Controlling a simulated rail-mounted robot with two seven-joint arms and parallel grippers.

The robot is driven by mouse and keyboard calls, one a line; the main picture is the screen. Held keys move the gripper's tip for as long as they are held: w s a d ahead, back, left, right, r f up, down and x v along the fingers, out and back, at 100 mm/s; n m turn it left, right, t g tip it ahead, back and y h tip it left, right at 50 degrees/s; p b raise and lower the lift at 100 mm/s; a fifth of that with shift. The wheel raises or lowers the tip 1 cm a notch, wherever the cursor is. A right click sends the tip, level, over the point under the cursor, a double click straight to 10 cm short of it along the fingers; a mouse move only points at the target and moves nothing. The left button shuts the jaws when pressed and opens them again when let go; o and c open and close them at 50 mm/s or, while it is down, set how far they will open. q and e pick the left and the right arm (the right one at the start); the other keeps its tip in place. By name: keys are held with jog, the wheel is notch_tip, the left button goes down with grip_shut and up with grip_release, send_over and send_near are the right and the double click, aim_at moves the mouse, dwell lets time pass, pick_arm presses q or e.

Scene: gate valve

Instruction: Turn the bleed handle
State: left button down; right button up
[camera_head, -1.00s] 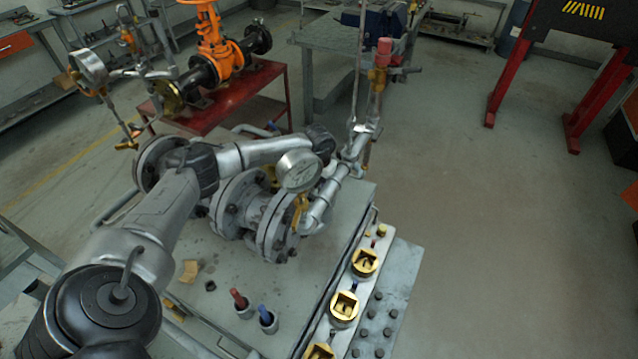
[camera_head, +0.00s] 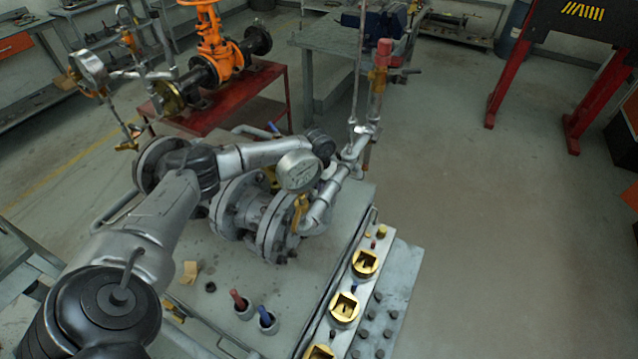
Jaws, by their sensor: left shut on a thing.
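My left arm comes in from the lower left and reaches across to the grey flanged valve (camera_head: 245,215). Its dark wrist end, with the left gripper (camera_head: 322,148), is just behind and right of the round pressure gauge (camera_head: 299,170), close to the silver pipe fitting (camera_head: 350,160). The left gripper is shut on a small part there, which I take as the bleed handle. The fingers and the handle are mostly hidden, so the handle's angle cannot be told. A yellow lever (camera_head: 300,208) hangs below the gauge. My right gripper is not in view.
The valve stands on a grey bench (camera_head: 215,275) with red and blue tools in cups (camera_head: 241,304) and a row of brass square sockets (camera_head: 344,308). An orange valve (camera_head: 218,50) sits on a red table (camera_head: 215,110) behind. The floor at right is clear.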

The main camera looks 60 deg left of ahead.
pick_arm(q)
jog(key=m, duration=0.4)
jog(key=shift+m, duration=0.3)
jog(key=m, duration=0.3)
jog(key=shift+m, duration=0.4)
jog(key=m+b, duration=0.1)
jog(key=m, duration=0.4)
jog(key=shift+m, duration=1.9)
